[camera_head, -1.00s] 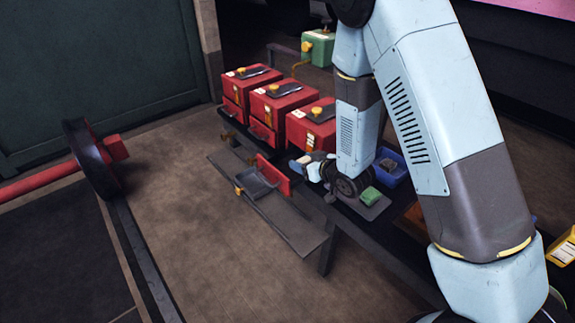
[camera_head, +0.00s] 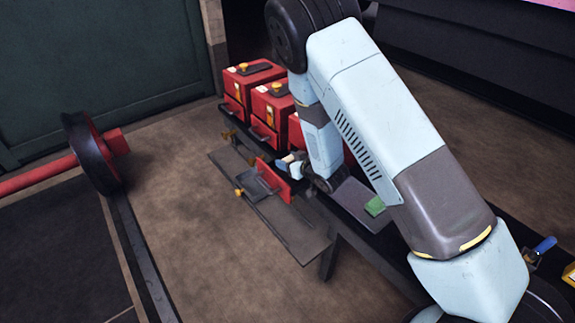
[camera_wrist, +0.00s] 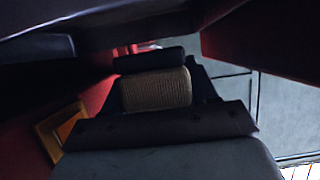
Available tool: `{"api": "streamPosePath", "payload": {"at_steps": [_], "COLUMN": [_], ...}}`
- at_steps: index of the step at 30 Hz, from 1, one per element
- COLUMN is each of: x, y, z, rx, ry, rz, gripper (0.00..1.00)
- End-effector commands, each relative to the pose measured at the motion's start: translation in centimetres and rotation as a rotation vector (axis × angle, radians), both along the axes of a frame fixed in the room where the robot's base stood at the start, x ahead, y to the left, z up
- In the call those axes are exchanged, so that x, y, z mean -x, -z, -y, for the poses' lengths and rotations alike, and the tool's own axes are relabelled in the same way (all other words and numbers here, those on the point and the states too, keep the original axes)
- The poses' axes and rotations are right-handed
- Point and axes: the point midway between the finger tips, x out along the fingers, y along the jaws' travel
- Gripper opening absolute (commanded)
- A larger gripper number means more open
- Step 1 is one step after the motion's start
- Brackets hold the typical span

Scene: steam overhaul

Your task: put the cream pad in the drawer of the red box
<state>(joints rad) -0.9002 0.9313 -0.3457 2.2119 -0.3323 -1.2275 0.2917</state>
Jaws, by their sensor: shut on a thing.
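The cream pad (camera_wrist: 155,90) is a woven, tan block in the wrist view. My gripper (camera_wrist: 157,92) is shut on it, with a dark finger above and one below. In the head view my gripper (camera_head: 289,163) is close to an upright red panel joined to a dark open tray (camera_head: 252,184), which looks like a pulled-out drawer. Red boxes stand in a row behind: one at the left (camera_head: 252,88), one in the middle (camera_head: 268,110), and a third (camera_head: 294,131) mostly hidden by my arm. I cannot tell which box the tray belongs to.
A low grey shelf (camera_head: 302,243) runs along the front of the bench. A green block (camera_head: 375,206) lies on a grey plate (camera_head: 352,198) to the right. Red surfaces and an orange frame (camera_wrist: 58,131) are close in the wrist view.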

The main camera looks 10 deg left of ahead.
Motion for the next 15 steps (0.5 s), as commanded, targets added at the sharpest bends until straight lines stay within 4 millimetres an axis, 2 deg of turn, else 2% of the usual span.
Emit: {"api": "streamPosePath", "payload": {"at_steps": [3,11,15], "x": [-0.5,-1.0,-1.0], "y": [1.0,2.0,3.5], "z": [-0.2,-0.3,-0.3], "rx": [0.001,0.001,0.002], "ry": [0.003,0.008,0.009], "rz": [0.001,0.001,-0.001], "gripper": [0.23,0.23,0.23]}}
